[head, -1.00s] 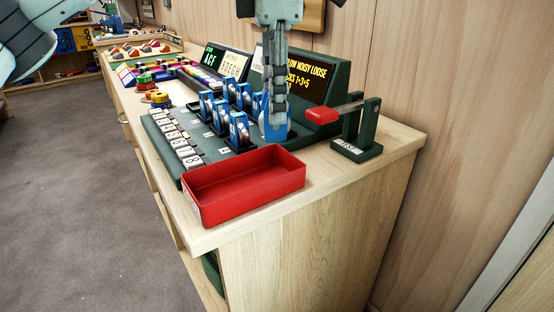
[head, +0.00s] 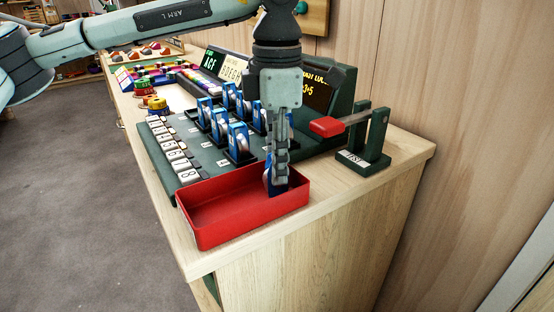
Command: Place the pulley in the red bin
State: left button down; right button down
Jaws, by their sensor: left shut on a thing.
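The red bin (head: 215,228) is an open tray at the front corner of the wooden counter. My left gripper (head: 277,183) points down over the bin's back right part, shut on a blue pulley (head: 268,178). The pulley is mostly hidden behind the fingers. Its lower part is at or inside the bin's back right corner; I cannot tell whether it touches the floor of the bin. Several other blue pulleys (head: 238,141) stand upright on the dark green board (head: 200,160) behind the bin. My right gripper is not in view.
A dark green stand with a red-handled lever (head: 327,127) is to the right of the bin. Numbered white tiles (head: 180,165) line the board's left edge. Display screens (head: 222,64) stand behind. The bin's left part is empty.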

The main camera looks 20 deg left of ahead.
pick_arm(q)
jog(key=shift+f, duration=0.2)
jog(key=c, duration=1.2)
grip_release()
notch_tip(320, 180, up, 12)
jog(key=shift+r, duration=0.15)
